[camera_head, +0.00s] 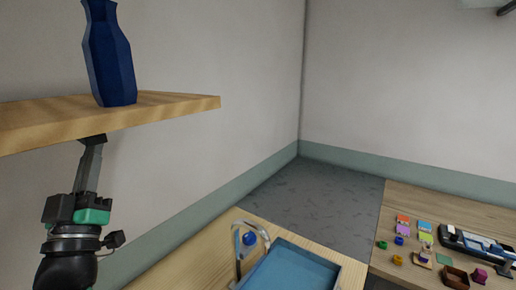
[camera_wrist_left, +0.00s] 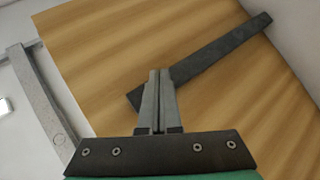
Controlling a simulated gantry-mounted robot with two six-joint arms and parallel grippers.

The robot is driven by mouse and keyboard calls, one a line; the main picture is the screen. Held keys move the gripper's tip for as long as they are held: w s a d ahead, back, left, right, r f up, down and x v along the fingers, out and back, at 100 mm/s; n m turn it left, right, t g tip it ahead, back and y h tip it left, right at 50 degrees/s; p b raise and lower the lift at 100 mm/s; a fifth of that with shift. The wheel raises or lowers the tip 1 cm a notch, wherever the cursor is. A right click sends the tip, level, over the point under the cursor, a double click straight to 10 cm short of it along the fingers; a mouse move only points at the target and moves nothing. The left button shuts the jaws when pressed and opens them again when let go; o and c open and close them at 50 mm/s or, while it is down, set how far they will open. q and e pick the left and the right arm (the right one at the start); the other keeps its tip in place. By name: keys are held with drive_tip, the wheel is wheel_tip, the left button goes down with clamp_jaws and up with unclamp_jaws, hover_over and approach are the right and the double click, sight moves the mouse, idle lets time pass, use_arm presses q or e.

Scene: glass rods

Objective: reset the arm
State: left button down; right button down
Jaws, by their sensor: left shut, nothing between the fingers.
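My left gripper (camera_head: 96,140) points up, just under a wooden shelf (camera_head: 170,110) at the left of the head view. Its fingers are shut with nothing between them, and they also show closed in the left wrist view (camera_wrist_left: 158,75). There the wooden surface (camera_wrist_left: 230,110) fills the background, and a dark flat bar (camera_wrist_left: 222,46) runs diagonally behind the fingertips. Whether the fingertips touch the wood or the bar, I cannot tell. No glass rod is visible. My right gripper is not in view.
A dark blue vase (camera_head: 110,58) stands on the shelf above my left gripper. A second table (camera_head: 400,195) holds several small coloured pieces.

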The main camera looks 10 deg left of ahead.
use_arm(q)
drive_tip(key=s+d+r+m+h, duration=0.1)
drive_tip(key=s+d+m+h, duration=0.1)
drive_tip(key=d+m+h, duration=0.45)
drive_tip(key=s+d+m+h, duration=0.2)
drive_tip(key=s+d+h, duration=0.15)
drive_tip(key=d, duration=0.55)
drive_tip(key=s+d+r+m+t+h, duration=0.1)
drive_tip(key=s+d+r+t+h, duration=0.15)
drive_tip(key=s+r, duration=0.3)
wheel_tip(320, 180, up, 20)
drive_tip(key=p, duration=1.9)
drive_tip(key=shift+s+d+t, duration=0.25)
drive_tip(key=shift+s+t, duration=0.1)
drive_tip(key=shift+s, duration=0.1)
wheel_tip(320, 180, down, 29)
drive_tip(key=b, duration=2.8)
drive_tip(key=shift+r, duration=0.1)
